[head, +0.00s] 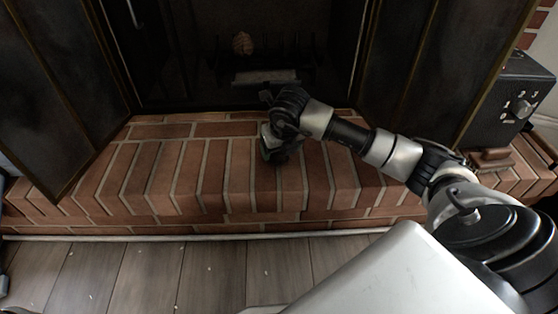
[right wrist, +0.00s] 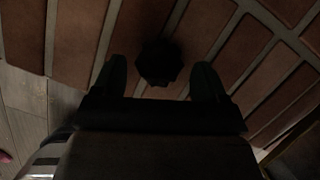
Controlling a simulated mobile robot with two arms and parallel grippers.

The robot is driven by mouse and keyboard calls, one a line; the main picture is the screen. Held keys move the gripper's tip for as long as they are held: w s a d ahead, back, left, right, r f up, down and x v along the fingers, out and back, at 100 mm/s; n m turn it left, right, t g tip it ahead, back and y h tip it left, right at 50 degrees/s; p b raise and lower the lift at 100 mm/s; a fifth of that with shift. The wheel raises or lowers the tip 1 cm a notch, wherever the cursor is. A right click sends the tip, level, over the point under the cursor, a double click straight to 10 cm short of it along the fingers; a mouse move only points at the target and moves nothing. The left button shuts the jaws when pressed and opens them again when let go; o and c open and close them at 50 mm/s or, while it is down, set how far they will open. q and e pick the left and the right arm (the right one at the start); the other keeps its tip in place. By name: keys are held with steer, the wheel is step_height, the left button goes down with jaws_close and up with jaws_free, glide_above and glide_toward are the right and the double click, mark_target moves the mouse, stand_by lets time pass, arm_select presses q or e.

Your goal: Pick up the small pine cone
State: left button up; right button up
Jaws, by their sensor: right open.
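A small dark, rounded object, which looks like the small pine cone (right wrist: 160,62), lies on the brick hearth in the right wrist view. It is in deep shadow, so its surface detail is hard to see. My right gripper (head: 272,152) is low over the hearth in the head view, pointing down. In the right wrist view its two fingers (right wrist: 161,80) are apart, one on each side of the dark object. I cannot tell whether they touch it. In the head view the gripper hides this object. My left gripper is not clearly in view.
The brick hearth (head: 185,175) is raised above the grey plank floor (head: 150,275). A brownish, cone-like object (head: 242,43) sits inside the dark fireplace. Open dark doors (head: 55,90) flank the opening. A black box with a dial (head: 515,105) stands at the right. The hearth's left part is clear.

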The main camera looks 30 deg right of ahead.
steer(key=shift+b+x, duration=0.5)
steer(key=shift+x, duration=0.65)
steer(key=shift+r, duration=0.1)
steer(key=c, duration=1)
